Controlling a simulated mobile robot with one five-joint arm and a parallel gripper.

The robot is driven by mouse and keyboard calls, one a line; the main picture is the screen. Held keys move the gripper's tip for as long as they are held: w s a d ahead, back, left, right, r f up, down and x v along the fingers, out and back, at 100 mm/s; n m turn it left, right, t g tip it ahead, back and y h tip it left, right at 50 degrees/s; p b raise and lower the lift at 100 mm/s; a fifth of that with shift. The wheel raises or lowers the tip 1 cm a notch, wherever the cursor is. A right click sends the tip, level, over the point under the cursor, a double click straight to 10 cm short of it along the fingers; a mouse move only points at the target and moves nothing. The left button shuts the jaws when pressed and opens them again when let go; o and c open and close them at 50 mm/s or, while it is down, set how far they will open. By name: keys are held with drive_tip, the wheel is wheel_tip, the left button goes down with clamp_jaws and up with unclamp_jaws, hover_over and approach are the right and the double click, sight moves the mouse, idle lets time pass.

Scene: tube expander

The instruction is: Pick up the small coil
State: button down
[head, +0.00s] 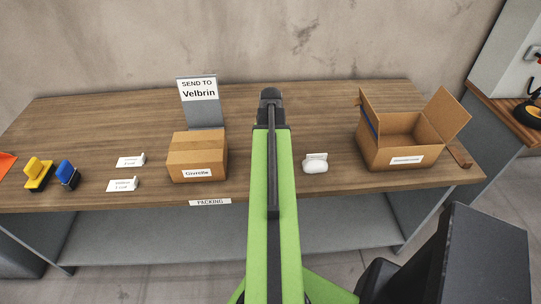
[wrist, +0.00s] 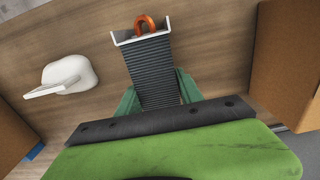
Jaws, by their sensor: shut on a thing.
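The small coil (wrist: 152,72) shows in the wrist view as a grey block of close fins with a white end plate and a copper-coloured U-bend at its far end. My gripper (wrist: 157,92) is shut on it, with one green finger along each side. The coil is held over the wooden table, but its height above the top cannot be told. In the head view my green arm reaches over the table's middle and hides both the gripper and the coil.
A closed carton (head: 197,157) stands left of my arm, before the Velbrin sign (head: 200,103). A white lump (head: 315,166) with a card and an open carton (head: 371,147) are to the right. Yellow (head: 40,173) and blue (head: 67,173) items stand far left.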

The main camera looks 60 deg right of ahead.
idle(0.4)
drive_tip(key=shift+r+p, duration=0.6)
wheel_tip(320, 180, up, 4)
drive_tip(key=p, duration=0.3)
drive_tip(key=shift+s+d+f+p, duration=0.1)
drive_tip(key=shift+f+p, duration=0.05)
drive_tip(key=shift+p, duration=0.2)
drive_tip(key=s+d+r+p, duration=0.4)
drive_tip(key=s+r+p, duration=0.2)
drive_tip(key=s, duration=0.4)
drive_tip(key=shift+s+d, duration=0.25)
drive_tip(key=shift+d, duration=0.15)
drive_tip(key=shift+a, duration=0.1)
